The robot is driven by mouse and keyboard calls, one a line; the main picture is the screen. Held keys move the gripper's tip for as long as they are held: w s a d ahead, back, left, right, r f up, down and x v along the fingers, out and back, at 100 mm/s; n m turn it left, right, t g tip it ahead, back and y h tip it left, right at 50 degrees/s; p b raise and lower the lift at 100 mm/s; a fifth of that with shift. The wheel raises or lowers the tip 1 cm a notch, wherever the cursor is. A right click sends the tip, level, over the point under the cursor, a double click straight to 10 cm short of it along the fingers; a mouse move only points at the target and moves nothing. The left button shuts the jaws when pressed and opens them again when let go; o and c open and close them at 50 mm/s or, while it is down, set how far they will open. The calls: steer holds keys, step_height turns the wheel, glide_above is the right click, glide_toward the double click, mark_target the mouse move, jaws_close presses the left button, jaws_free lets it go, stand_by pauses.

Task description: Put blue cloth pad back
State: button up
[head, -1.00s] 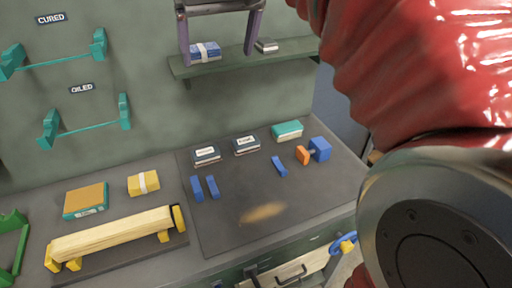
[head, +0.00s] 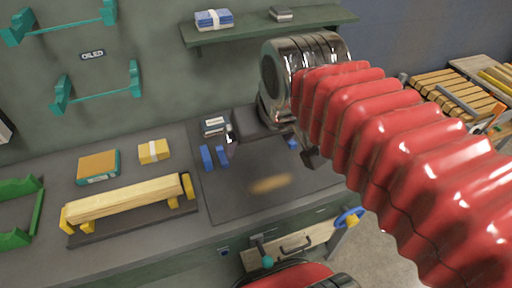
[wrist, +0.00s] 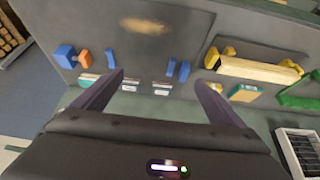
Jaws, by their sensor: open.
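The blue cloth pad (head: 214,21), folded with a white band around it, lies on the left part of the green wall shelf (head: 290,25) in the head view. It does not show in the wrist view. My gripper (head: 268,146) is over the back of the bench, below the shelf and apart from the pad. It is partly hidden by my arm in the head view. In the wrist view my gripper (wrist: 160,78) has its two dark fingers wide apart with nothing held between them.
A small grey block (head: 281,14) lies to the right on the shelf. The bench holds a yellow banded pad (head: 153,151), an orange-topped box (head: 98,166), a wooden bar on yellow supports (head: 125,198), blue blocks (wrist: 178,70) and labelled boxes (wrist: 162,88).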

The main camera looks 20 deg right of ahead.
steer(key=s+f, duration=0.3)
steer(key=f, duration=0.2)
steer(key=shift+s+f, duration=0.35)
steer(key=shift+s, duration=0.05)
